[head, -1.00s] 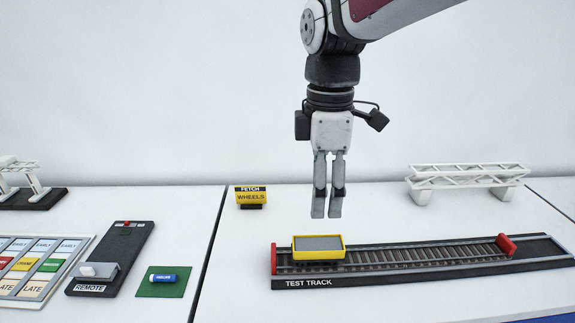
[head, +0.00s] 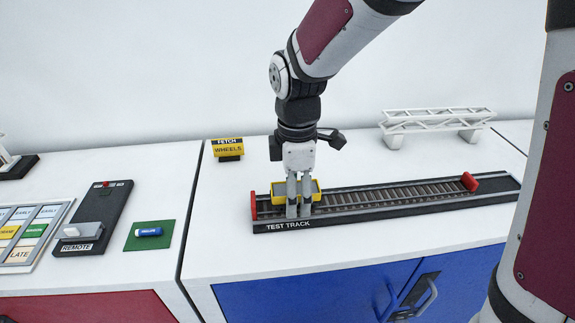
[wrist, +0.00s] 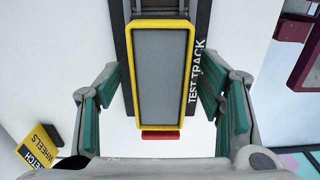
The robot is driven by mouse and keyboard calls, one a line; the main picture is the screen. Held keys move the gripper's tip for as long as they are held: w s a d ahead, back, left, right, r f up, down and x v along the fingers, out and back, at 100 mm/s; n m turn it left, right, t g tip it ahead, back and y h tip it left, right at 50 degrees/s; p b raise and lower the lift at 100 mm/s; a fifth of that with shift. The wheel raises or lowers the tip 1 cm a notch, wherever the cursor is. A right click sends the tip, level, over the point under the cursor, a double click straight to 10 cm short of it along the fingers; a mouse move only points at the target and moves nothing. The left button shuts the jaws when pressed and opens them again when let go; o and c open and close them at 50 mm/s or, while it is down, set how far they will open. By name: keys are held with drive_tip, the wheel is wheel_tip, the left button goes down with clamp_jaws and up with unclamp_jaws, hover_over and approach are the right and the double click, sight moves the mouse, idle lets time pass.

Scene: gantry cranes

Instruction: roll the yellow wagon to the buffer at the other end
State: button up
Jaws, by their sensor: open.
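The yellow wagon (head: 312,187), with a grey top, stands on the test track (head: 400,200) at its left end, close to the left red buffer (head: 253,206). The other red buffer (head: 469,182) stands near the right end. My gripper (head: 299,212) is open and points down at the wagon; its fingers hide part of the wagon's front. In the wrist view the wagon (wrist: 160,75) lies lengthwise between the spread green-padded fingers, with gaps on both sides. I cannot tell how far the fingertips are above the track.
The rails between the wagon and the right buffer are clear. A white truss bridge (head: 435,121) stands behind the track. A yellow "FETCH WHEELS" sign (head: 228,149) stands behind left.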

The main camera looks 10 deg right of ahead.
sight(444, 189)
drive_tip(key=shift+f, duration=0.15)
drive_tip(key=shift+c, duration=0.6)
drive_tip(key=c, duration=1.2)
drive_tip(key=shift+d+f+p, duration=0.2)
drive_tip(key=shift+d+p, duration=0.3)
drive_tip(key=shift+d, duration=9.45)
drive_tip(key=shift+d, duration=0.15)
drive_tip(key=shift+d+f+p, duration=0.2)
drive_tip(key=shift+d+p, duration=0.25)
drive_tip(key=shift+d, duration=6.55)
